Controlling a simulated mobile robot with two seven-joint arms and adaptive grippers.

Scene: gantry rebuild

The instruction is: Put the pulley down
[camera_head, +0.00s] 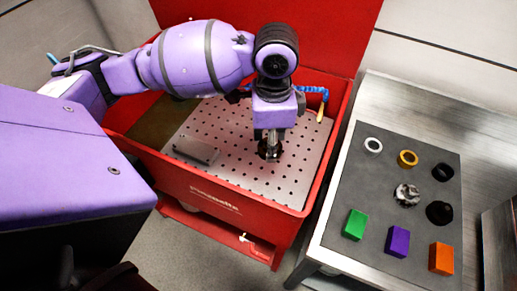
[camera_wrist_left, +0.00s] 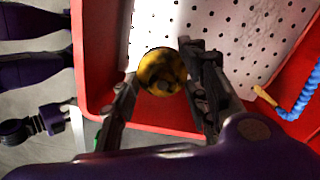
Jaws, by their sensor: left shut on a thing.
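My left gripper (camera_head: 269,153) reaches down over the perforated plate inside the red tub, and its fingers are shut on a small round part, the pulley. In the left wrist view the pulley (camera_wrist_left: 161,72) looks yellow with dark patches and sits between the fingertips of the left gripper (camera_wrist_left: 165,85). In the head view the fingers mostly hide it and it looks dark. I cannot tell whether it touches the plate. The perforated plate (camera_head: 222,124) is bare around the gripper. My right gripper is not in view.
A grey block (camera_head: 196,151) lies on the plate's left part. A blue coiled hose (camera_head: 314,90) with a yellow-tipped brush hangs at the tub's right wall (camera_head: 340,98). Right of the tub, a dark mat (camera_head: 376,185) holds several rings, dark parts and coloured blocks.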

